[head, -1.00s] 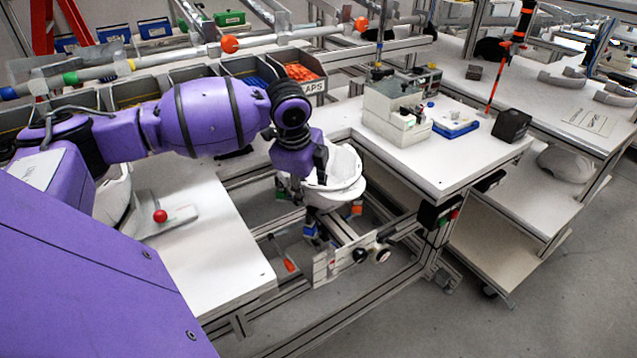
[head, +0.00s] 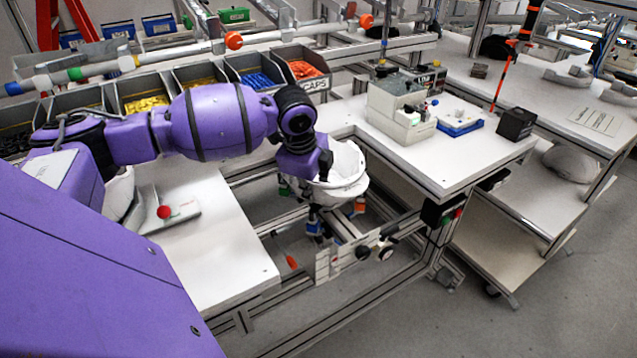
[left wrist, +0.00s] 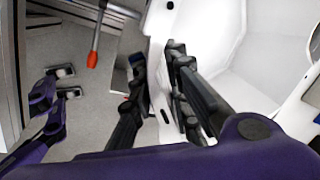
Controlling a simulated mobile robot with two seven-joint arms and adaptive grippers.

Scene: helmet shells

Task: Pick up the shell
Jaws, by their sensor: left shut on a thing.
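The white helmet shell (head: 348,178) sits open side up over a metal fixture (head: 338,258) in the head view. My left gripper (head: 318,178) comes down onto the shell's left side and is shut on its wall. In the left wrist view, the shell (left wrist: 222,40) fills the upper right. The two black fingers of my left gripper (left wrist: 158,100) lie on either side of its white edge. I cannot tell whether the shell still rests on the fixture. My right gripper does not show in the head view.
A white table (head: 215,245) lies left of the fixture, with a red-knobbed device (head: 177,214) on it. Another worktop (head: 455,165) stands to the right with a grey box machine (head: 400,110). Part bins (head: 250,75) line the back. A metal frame surrounds the fixture.

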